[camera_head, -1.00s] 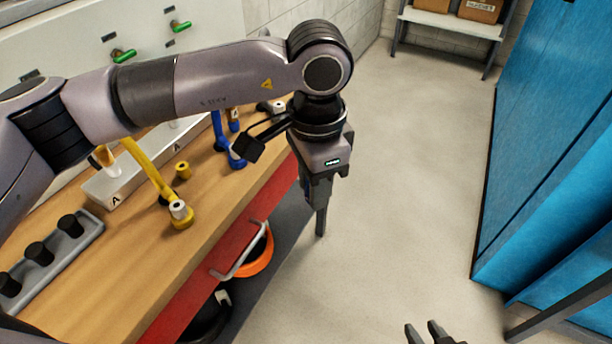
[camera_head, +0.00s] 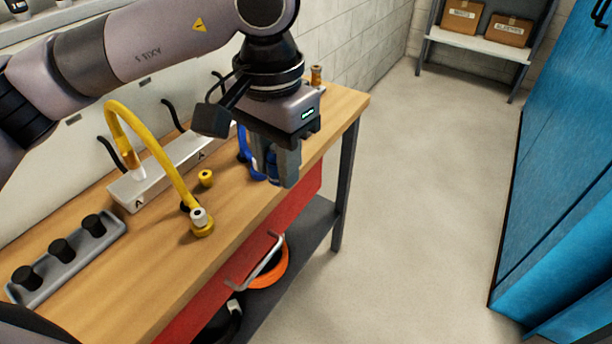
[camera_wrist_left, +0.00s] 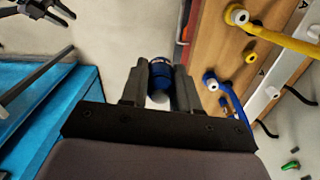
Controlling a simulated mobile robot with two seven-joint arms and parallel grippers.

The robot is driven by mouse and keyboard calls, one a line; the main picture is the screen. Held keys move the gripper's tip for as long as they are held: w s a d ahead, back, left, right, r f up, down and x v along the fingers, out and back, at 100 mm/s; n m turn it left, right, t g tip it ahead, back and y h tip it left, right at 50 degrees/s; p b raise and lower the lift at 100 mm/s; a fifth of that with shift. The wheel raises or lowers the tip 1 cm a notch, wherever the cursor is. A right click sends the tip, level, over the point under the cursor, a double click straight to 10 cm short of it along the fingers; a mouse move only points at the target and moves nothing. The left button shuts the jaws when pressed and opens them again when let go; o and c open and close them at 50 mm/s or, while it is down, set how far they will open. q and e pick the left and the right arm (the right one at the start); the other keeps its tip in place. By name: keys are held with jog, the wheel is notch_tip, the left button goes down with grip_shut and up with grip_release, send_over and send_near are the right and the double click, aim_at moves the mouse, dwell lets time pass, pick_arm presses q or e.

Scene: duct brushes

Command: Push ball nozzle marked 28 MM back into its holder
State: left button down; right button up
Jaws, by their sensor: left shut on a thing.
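My left gripper (camera_head: 275,172) is shut on a blue cylindrical piece (camera_wrist_left: 160,72) with a pale rounded end, which fits a ball nozzle; I cannot read any marking on it. The wrist view shows floor behind it, just off the bench's front edge. On the bench, a blue curved arm (camera_wrist_left: 228,98) ends in a pale-topped blue piece (camera_wrist_left: 210,82), apart from the gripper. A yellow curved arm (camera_head: 150,140) ends in a white-topped yellow piece (camera_head: 201,222). My right gripper (camera_wrist_left: 50,10) shows dark, spread fingers at the wrist view's top left.
The wooden bench (camera_head: 120,290) has a grey rack with black knobs (camera_head: 62,250), a small yellow piece (camera_head: 205,178) and a metal bar marked A (camera_head: 150,190). A drawer handle (camera_head: 258,265) sticks out in front. Blue cabinets (camera_head: 560,170) stand right; the floor between is clear.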

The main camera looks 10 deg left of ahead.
pick_arm(q)
jog(key=shift+s+a+r+n, duration=0.1)
jog(key=shift+a+r+n, duration=0.4)
jog(key=shift+a+r, duration=0.15)
jog(key=shift+d, duration=0.1)
jog(key=w+d+n, duration=0.3)
jog(key=d+n, duration=0.1)
jog(key=d, duration=0.7)
jog(key=shift+w+n, duration=0.25)
jog(key=shift+n, duration=0.05)
jog(key=a+f, duration=0.4)
jog(key=a, duration=0.2)
jog(key=a+f, duration=0.4)
jog(key=a, duration=0.3)
jog(key=s+a+f, duration=0.1)
jog(key=a+f, duration=0.4)
jog(key=a, duration=0.2)
jog(key=shift+a+f, duration=0.1)
jog(key=shift+a, duration=0.1)
jog(key=shift+s+a+f, duration=0.25)
jog(key=shift+a, duration=0.15)
